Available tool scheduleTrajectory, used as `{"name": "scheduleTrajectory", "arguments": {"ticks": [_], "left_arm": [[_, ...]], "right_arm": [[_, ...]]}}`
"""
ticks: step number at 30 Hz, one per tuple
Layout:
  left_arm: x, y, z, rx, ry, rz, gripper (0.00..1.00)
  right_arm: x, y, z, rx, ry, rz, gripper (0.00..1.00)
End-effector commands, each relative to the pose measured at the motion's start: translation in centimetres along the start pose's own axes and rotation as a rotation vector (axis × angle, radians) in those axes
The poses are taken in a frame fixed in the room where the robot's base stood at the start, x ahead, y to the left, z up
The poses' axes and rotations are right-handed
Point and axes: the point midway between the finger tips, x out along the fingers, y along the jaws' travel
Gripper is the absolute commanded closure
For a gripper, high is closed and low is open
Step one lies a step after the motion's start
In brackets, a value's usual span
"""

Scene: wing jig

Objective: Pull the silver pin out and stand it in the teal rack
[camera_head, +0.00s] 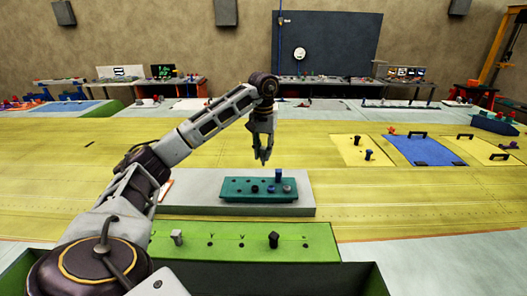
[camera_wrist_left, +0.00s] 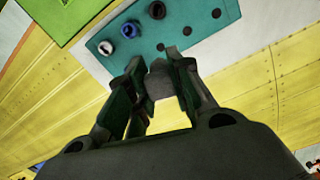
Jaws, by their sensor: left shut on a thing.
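My left gripper (camera_head: 263,158) hangs above the back of the teal rack (camera_head: 230,187), pointing down. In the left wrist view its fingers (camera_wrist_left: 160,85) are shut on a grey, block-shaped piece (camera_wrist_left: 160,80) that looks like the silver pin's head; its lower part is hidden. The teal rack (camera_wrist_left: 150,55) lies beyond the fingers with several open holes. A blue pin (camera_head: 278,175), a grey pin (camera_head: 287,188) and a dark pin (camera_wrist_left: 157,10) stand in it. Another grey-headed pin (camera_head: 177,236) stands in the green panel. My right gripper is out of view.
The green panel (camera_head: 220,240) lies nearest me and also holds a black-headed pin (camera_head: 274,240). The rack rests on a grey plate (camera_head: 190,190) on the wide yellow surface (camera_head: 370,200). Blue and yellow panels with handles (camera_head: 420,150) lie at right. Space around the rack's right is clear.

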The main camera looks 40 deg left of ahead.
Motion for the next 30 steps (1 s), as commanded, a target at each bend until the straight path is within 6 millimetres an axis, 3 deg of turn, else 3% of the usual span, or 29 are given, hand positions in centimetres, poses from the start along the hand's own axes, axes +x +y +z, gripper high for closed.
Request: {"name": "scheduleTrajectory", "arguments": {"ticks": [9, 30], "left_arm": [[0.9, 0.0, 0.0, 0.000, -0.001, -0.001, 1.00], [5.6, 0.0, 0.0, 0.000, -0.001, -0.002, 1.00]], "right_arm": [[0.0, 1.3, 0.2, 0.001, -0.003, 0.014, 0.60], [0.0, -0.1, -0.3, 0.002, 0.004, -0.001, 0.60]]}}
